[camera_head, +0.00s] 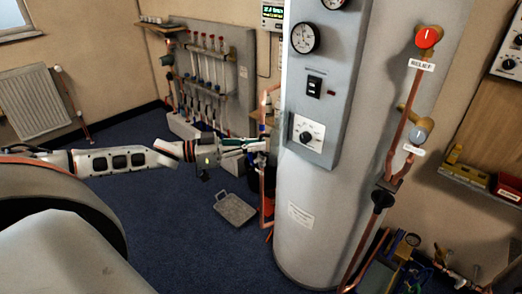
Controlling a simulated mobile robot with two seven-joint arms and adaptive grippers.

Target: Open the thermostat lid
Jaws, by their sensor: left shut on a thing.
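A tall pale cylinder (310,225) carries a grey control panel (340,75) on its front. A white dial plate with a round black knob (307,135) sits at the panel's lower end; I take it for the thermostat, but I cannot make out a separate lid. My left gripper (262,146) reaches in from the left, close to the cylinder's left edge and left of the dial plate. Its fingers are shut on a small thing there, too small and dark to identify. I cannot tell whether it touches the cylinder. My right gripper is not in view.
Copper pipework with a red-capped valve (428,38) runs down the cylinder's right side. A pipe manifold board (210,75) stands at the back wall. A grey tray (235,208) lies on the blue floor below my left gripper. A white radiator (33,102) is at far left.

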